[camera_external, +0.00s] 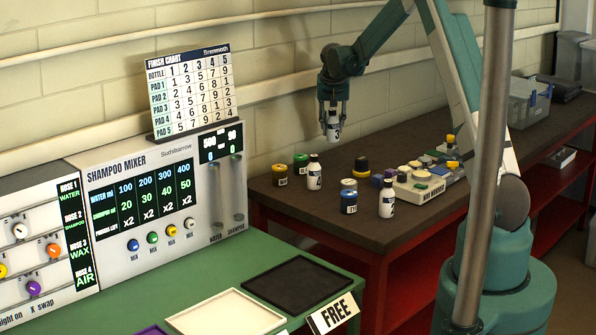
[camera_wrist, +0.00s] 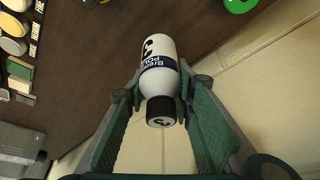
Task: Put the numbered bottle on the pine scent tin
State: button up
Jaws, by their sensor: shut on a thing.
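My gripper (camera_external: 333,108) is shut on a white bottle (camera_external: 332,127) with a black cap and the number 3. It holds the bottle upright above the brown bench top, clear of everything below. In the wrist view the bottle (camera_wrist: 160,75) sits between the two fingers (camera_wrist: 162,108), cap nearest the camera. Below stand small tins: a green-lidded tin (camera_external: 300,164), a yellow-lidded tin (camera_external: 280,176), a blue-lidded tin (camera_external: 349,202) and a black tin with yellow (camera_external: 361,168). Scent names on the tins are too small to read. A green lid (camera_wrist: 240,3) shows at the wrist view's top edge.
Two more white bottles stand on the bench (camera_external: 268,196), one by the green tin (camera_external: 314,172), one farther right (camera_external: 387,198). A tray of pads (camera_external: 420,190) lies to the right. A wall runs behind. A finish chart (camera_external: 192,93) stands on the shampoo mixer (camera_external: 150,195).

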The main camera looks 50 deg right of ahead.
jog(key=shift+s, duration=0.1)
notch_tip(320, 180, up, 4)
send_over(349, 187)
jog(key=w+d, duration=0.3)
jog(key=d, duration=0.1)
jog(key=shift+w+a+f+n+t+p, duration=0.15)
jog(key=shift+w+n+t+p, duration=0.05)
jog(key=shift+n+t+p, duration=0.15)
jog(key=shift+f, duration=2.9)
jog(key=shift+f, duration=0.15)
jog(key=shift+f, duration=1.95)
jog(key=shift+f, duration=0.2)
jog(key=o, duration=1)
jog(key=shift+c, duration=0.2)
